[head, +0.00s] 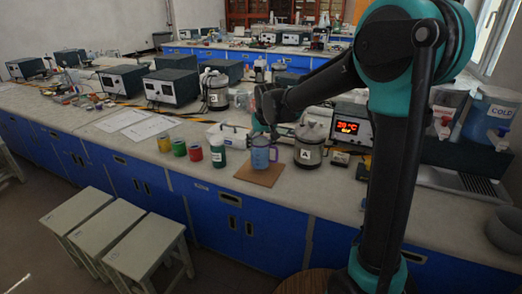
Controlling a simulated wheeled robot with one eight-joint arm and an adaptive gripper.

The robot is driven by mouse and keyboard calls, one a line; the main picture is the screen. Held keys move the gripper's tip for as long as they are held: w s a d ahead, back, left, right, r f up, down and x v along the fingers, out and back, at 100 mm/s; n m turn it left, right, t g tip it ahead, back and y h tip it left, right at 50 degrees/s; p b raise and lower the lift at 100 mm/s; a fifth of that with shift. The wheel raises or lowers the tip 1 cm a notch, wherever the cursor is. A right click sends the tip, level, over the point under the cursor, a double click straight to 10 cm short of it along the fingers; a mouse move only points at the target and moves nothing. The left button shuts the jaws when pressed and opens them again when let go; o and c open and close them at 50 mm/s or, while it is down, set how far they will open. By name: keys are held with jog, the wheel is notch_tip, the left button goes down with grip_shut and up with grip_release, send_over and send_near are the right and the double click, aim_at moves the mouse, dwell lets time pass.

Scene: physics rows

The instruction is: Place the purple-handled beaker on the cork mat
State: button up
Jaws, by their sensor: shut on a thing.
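The beaker (260,157) is a translucent blue-purple cup with a handle on its right side. It appears upright over the brown square cork mat (245,176) near the front edge of the bench. My gripper (265,134) is at the beaker's top rim, coming from above, and is shut on it. The fingertips are small and dark in the head view. I cannot tell whether the beaker's base touches the mat or hangs just above it.
A metal pot labelled A (309,146) stands close on the right. A lit display box (350,125) is behind it.

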jog(key=shift+f, duration=1.3)
jog(key=shift+f, duration=0.15)
jog(key=o, duration=1.9)
jog(key=shift+c, duration=0.2)
jog(key=v, duration=1.2)
jog(key=s+d+f+m, duration=0.2)
jog(key=s+d+f, duration=0.7)
jog(key=s+d, duration=0.2)
jog(key=s+d+f+m+h, duration=0.1)
jog(key=s+d+f, duration=0.9)
jog(key=s+d, duration=0.2)
jog(key=shift+s+d+f+m, duration=0.2)
jog(key=shift+d+f+m, duration=0.15)
jog(key=shift+d, duration=0.4)
